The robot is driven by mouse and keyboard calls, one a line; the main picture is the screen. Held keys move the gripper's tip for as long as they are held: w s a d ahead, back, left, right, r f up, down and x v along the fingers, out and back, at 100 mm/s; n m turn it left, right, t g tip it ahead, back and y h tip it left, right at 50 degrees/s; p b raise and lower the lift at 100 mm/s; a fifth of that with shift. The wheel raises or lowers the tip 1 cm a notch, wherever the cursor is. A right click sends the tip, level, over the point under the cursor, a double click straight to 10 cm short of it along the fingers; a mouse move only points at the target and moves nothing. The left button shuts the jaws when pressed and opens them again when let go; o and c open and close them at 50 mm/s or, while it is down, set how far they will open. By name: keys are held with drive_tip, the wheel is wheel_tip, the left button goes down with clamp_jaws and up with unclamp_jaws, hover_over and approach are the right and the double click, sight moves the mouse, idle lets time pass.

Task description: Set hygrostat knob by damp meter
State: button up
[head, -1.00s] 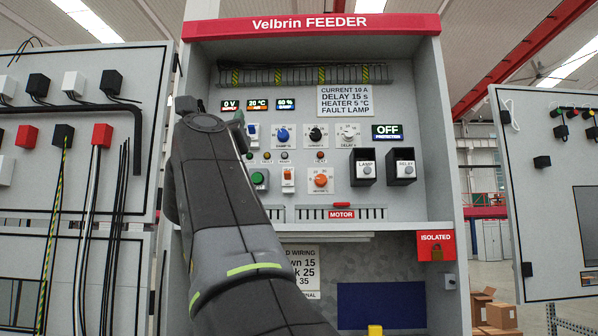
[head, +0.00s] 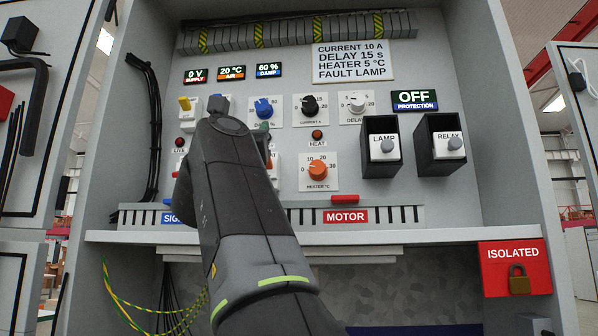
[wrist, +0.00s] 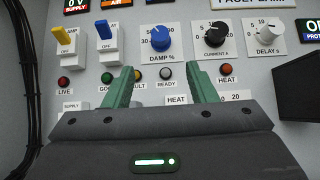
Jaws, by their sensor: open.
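The hygrostat knob is a blue dial (head: 264,109) on a white plate; in the wrist view the blue knob (wrist: 162,39) stands over the label DAMP %, with a 30 to its left and a 50 mark above. The damp meter (head: 269,70) reads 60 % at the panel's top. My gripper (wrist: 162,88) is open and empty, its green fingers pointing at the panel below the blue knob, apart from it. In the head view my arm hides part of the lower panel and most of the gripper.
A black current knob (head: 310,105), white delay knob (head: 357,103) and orange heater knob (head: 317,170) are close by. Yellow (wrist: 63,38) and blue (wrist: 103,33) levers stand left. Black lamp (head: 382,146) and relay (head: 440,144) housings stick out at right.

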sight(261, 109)
drive_tip(key=p+x, duration=0.8)
drive_tip(key=x, duration=0.5)
drive_tip(key=shift+w+r+p, duration=0.35)
drive_tip(key=shift+w, duration=0.1)
